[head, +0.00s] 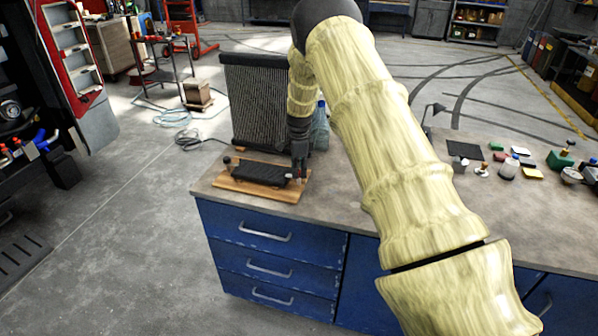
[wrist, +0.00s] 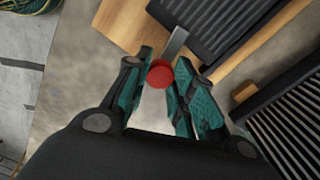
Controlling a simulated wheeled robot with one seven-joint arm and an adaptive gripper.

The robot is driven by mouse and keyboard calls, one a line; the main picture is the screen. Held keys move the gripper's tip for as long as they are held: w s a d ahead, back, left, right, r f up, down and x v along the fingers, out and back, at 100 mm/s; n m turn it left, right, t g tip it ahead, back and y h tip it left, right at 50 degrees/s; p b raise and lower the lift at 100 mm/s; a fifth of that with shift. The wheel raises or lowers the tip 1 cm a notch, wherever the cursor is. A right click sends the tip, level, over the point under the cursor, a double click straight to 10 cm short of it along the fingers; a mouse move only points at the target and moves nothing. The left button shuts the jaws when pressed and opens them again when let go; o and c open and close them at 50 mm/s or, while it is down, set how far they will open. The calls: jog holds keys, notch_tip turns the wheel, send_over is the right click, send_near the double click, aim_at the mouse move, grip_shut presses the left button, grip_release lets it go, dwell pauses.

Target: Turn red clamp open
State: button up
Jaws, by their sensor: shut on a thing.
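The red clamp (wrist: 160,74) shows in the wrist view as a round red end with a grey metal bar running up and to the right from it. My gripper (wrist: 164,62) has its green-padded fingers on both sides of the red end and is shut on it. In the head view my gripper (head: 299,170) points down at the right end of a black ribbed part (head: 258,172) on a wooden board (head: 285,193). The red clamp is too small and covered to make out clearly there. The ribbed part also shows in the wrist view (wrist: 222,32).
The board lies near the left end of a workbench (head: 340,190) with blue drawers. A tall finned radiator (head: 262,105) and a bluish bottle (head: 320,130) stand close behind. Several small items lie at the bench's right. My arm hides the bench's middle.

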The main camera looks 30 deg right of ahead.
jog(key=n+b, duration=0.2)
jog(key=n, duration=0.2)
jog(key=shift+f, duration=0.1)
jog(key=n+b, duration=0.1)
jog(key=n, duration=0.3)
jog(key=n+b, duration=0.1)
jog(key=n, duration=0.2)
jog(key=shift+n, duration=0.3)
jog(key=shift+w+n+b, duration=0.1)
jog(key=shift+n+b, duration=0.2)
jog(key=shift+n, duration=1.4)
jog(key=shift+r, duration=0.2)
jog(key=o, duration=1.1)
jog(key=shift+d+f, duration=0.1)
jog(key=shift+c, duration=0.2)
notch_tip(320, 180, up, 12)
